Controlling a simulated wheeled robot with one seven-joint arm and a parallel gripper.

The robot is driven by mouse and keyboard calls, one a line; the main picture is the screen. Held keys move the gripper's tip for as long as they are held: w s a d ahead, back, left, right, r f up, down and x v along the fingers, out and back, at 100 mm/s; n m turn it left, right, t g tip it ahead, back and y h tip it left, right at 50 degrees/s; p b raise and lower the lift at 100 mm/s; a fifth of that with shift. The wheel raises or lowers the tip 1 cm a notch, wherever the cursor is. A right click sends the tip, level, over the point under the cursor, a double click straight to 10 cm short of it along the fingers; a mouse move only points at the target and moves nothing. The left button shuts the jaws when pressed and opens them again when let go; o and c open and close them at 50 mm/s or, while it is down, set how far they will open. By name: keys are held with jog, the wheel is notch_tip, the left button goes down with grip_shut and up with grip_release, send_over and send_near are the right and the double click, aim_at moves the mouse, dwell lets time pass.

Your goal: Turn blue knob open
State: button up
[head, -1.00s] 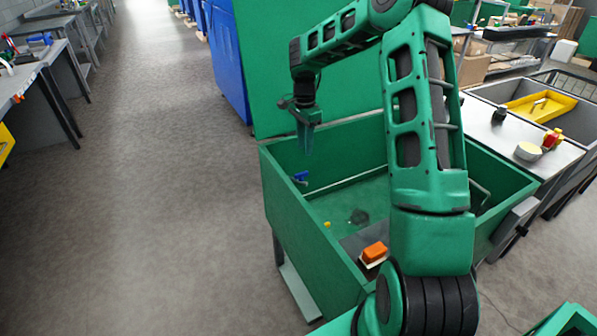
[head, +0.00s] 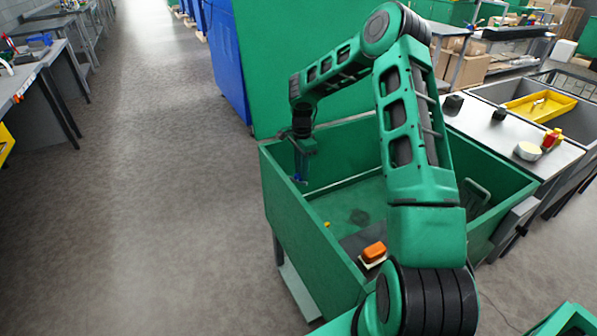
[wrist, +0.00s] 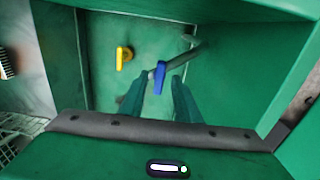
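The blue knob (wrist: 160,76) is a small lever-shaped handle on a grey pipe inside a green open-topped bin. In the wrist view it shows between the two fingertips of my gripper (wrist: 159,86), with a visible gap on each side. My gripper is open and holds nothing. In the head view my gripper (head: 302,166) points down into the bin's far left corner. There the blue knob (head: 299,179) is mostly hidden behind the fingers. I cannot tell whether a finger touches it.
A yellow knob (wrist: 123,57) sits left of the blue one in the wrist view. The green bin's walls (head: 303,235) stand close around my gripper. An orange-topped block (head: 374,252) lies at the bin's near side. Open floor (head: 165,200) lies to the left.

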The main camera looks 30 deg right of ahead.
jog(key=shift+f, duration=0.25)
